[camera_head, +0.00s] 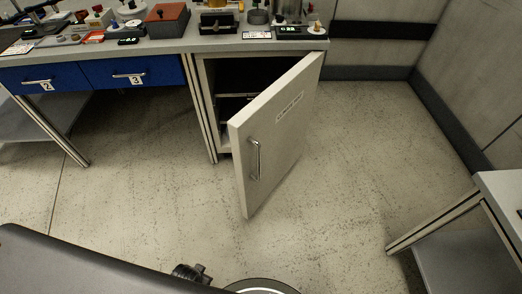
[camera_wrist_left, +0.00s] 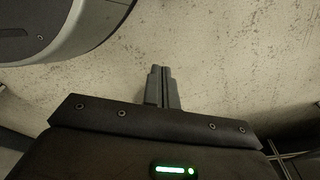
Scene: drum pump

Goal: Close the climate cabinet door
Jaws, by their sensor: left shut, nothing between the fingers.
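The climate cabinet door (camera_head: 280,135) stands wide open in the head view, swung out from the cabinet (camera_head: 207,105) under the bench. My right gripper is in neither view.
The bench top (camera_head: 190,43) carries several instruments and an orange-brown box (camera_head: 167,20). Blue drawers (camera_head: 130,72) numbered 2 and 3 sit left of the cabinet. Another table (camera_head: 500,190) stands at the right. The floor around the door is clear.

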